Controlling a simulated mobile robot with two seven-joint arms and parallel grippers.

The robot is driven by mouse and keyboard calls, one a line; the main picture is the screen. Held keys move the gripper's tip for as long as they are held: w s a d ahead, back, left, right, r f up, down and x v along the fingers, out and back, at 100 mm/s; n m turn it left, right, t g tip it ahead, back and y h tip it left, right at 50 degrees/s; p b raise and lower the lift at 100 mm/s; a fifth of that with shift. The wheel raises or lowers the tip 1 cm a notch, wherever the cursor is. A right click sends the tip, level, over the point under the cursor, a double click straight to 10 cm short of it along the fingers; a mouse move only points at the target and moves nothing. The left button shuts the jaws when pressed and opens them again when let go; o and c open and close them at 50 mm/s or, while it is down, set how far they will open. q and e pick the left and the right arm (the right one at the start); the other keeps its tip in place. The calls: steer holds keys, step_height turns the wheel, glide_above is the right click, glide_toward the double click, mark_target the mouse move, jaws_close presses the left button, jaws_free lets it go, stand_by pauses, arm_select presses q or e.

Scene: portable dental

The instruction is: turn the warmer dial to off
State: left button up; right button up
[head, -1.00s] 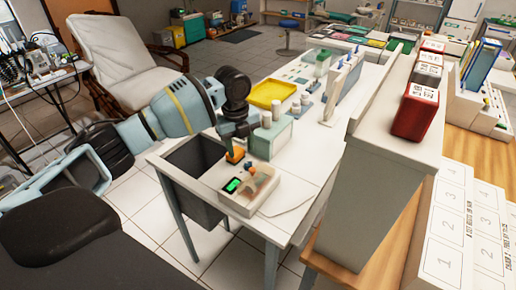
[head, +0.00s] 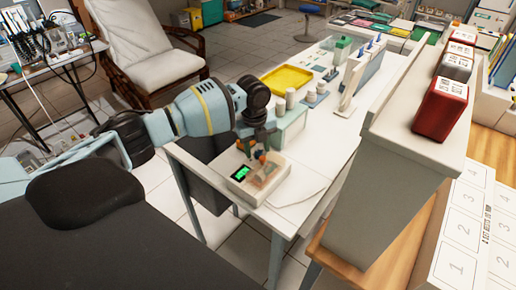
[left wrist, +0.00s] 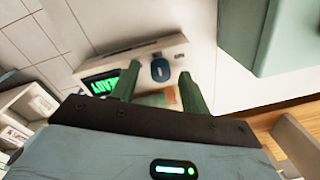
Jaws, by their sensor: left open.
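The warmer (head: 238,190) is a white box with a lit green display (head: 240,173), standing on the white table's near end. It also shows in the left wrist view (left wrist: 145,53), with its green display (left wrist: 103,86) at left. The dark blue dial (left wrist: 160,69) has a small pale mark and sits on the warmer's face. My left gripper (head: 254,153) is open and over the warmer. In the left wrist view its two green-grey fingers stand left and right of the dial; contact cannot be told. My right gripper is not in view.
A pale green box (head: 290,127) stands close behind the warmer, with white containers (head: 291,95) and a yellow tray (head: 287,78) beyond. The tabletop right of the warmer is clear.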

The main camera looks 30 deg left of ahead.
arm_select(q)
steer(key=shift+w+f, duration=0.1)
steer(key=shift+f, duration=0.2)
